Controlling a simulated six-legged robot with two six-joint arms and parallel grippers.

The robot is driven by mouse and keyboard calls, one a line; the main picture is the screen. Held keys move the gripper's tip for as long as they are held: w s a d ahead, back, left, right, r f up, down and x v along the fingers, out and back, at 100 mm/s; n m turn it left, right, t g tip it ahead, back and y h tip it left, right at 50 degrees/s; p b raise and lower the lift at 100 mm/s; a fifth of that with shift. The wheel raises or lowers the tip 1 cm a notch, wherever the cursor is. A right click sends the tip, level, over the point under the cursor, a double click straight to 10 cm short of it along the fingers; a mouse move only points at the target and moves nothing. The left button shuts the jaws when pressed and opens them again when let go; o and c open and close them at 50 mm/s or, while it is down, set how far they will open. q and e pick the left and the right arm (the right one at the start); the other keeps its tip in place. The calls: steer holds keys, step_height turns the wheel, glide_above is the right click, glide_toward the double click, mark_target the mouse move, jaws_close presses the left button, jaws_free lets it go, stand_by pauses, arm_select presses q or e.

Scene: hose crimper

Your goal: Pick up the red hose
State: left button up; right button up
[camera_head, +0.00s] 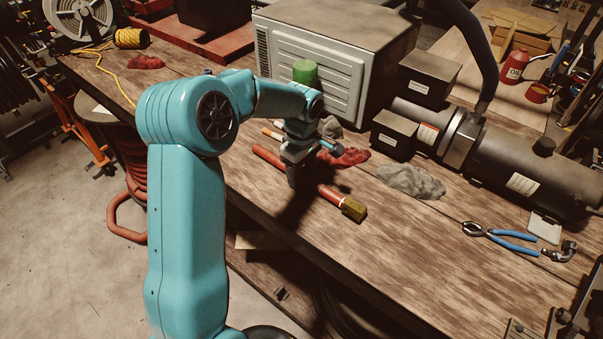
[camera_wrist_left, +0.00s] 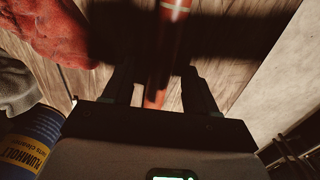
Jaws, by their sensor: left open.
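The red hose (camera_head: 330,192) is a straight, stiff-looking piece lying on the wooden workbench, with a brass-coloured hex fitting (camera_head: 353,209) at its near right end. My left gripper (camera_head: 293,180) points down over the middle of the hose and hides part of it. In the left wrist view the hose (camera_wrist_left: 168,40) runs between the two open fingers (camera_wrist_left: 157,75), with a finger on either side. The fingers look apart from it; whether they reach down to bench level I cannot tell. My right gripper is not in view.
A red rag (camera_head: 345,157) lies just behind the hose, with a grey rag (camera_head: 410,181) to the right. Blue-handled pliers (camera_head: 512,240) lie further right. A metal-cased box (camera_head: 330,50) and a dark cylindrical machine (camera_head: 510,165) stand behind. The bench's front edge is close.

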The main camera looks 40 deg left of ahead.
mark_target(302, 174)
arm_select(q)
steer(key=shift+w+a+f, duration=0.1)
steer(key=shift+f, duration=0.3)
steer(key=shift+d+r, duration=0.1)
steer(key=shift+d, duration=0.1)
steer(key=shift+s+r, duration=0.1)
steer(key=shift+s, duration=0.15)
steer(key=shift+c, duration=1.3)
steer(key=shift+w, duration=0.15)
jaws_close()
steer(key=shift+w+a+r, duration=0.1)
steer(key=shift+r, duration=0.15)
step_height(302, 174, up, 19)
steer(key=shift+r, duration=0.2)
